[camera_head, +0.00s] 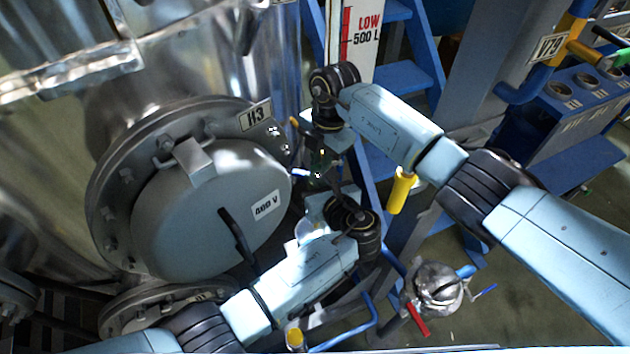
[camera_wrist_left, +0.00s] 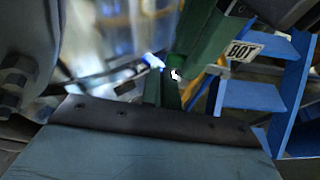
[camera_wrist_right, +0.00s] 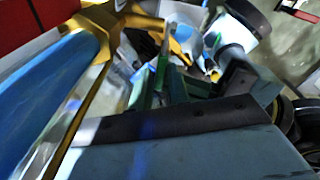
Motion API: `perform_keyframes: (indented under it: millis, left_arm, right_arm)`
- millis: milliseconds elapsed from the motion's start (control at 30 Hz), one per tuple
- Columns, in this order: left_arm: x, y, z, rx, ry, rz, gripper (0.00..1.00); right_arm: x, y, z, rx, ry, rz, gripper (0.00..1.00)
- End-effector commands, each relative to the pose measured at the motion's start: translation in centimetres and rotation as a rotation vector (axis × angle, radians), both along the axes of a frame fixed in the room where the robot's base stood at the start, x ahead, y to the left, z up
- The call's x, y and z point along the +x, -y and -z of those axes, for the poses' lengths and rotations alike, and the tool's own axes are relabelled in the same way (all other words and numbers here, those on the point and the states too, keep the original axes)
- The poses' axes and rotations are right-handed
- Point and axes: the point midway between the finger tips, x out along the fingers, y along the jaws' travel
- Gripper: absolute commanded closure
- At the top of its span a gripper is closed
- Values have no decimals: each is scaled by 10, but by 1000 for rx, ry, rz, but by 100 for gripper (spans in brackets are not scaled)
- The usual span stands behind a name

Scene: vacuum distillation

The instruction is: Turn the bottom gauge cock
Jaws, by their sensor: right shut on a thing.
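The bottom gauge cock shows as a small blue and white lever (camera_head: 301,173) beside the grippers in the head view. The lever also shows in the left wrist view (camera_wrist_left: 152,60), left of a white "BOT" tag (camera_wrist_left: 243,50). My right gripper (camera_head: 320,162) reaches down from above and is shut on part of the cock; its fingers hide most of it. In the right wrist view the green fingers (camera_wrist_right: 162,85) are close together. My left gripper (camera_head: 318,192) is just below the right one. Its dark green fingers (camera_wrist_left: 161,92) are near the cock, their gap unclear.
A steel vessel with a round manway (camera_head: 205,220) stands at the left. A level scale marked "LOW 500 L" (camera_head: 362,40) and blue steps (camera_head: 405,75) are behind. A yellow handle (camera_head: 400,190) hangs below my right arm. A steel valve body (camera_head: 437,288) is lower right.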

Motion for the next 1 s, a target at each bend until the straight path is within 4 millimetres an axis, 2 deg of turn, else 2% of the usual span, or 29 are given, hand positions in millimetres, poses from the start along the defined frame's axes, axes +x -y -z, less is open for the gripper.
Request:
perform_keyframes:
  millis: [33, 67, 100, 233, 500, 633, 767, 1000]
  left_arm:
    - [3, 4, -11, -4, 24, 4, 100]
    - [4, 5, -11, -4, 25, 5, 100]
    - [4, 5, -12, -4, 27, 5, 100]
    - [3, 5, -11, -5, 24, 5, 100]
    - [3, 4, -8, -3, 18, 4, 100]
    - [2, 3, -7, -3, 17, 4, 100]
    - [2, 3, -7, -2, 16, 4, 100]
    - [2, 3, -7, -2, 15, 3, 100]
  right_arm:
    - [2, 2, 0, -6, 9, -2, 100]
    - [2, 2, 0, -6, 9, -2, 100]
    - [2, 2, 0, -6, 9, -2, 80]
    - [1, 1, 0, -5, 7, -1, 63]
    - [1, 1, 0, -4, 4, 0, 61]
    - [2, 2, -8, -3, 6, 1, 61]
    - [3, 5, -29, -4, 8, 0, 61]
    - [6, 11, -81, -4, 9, 0, 61]
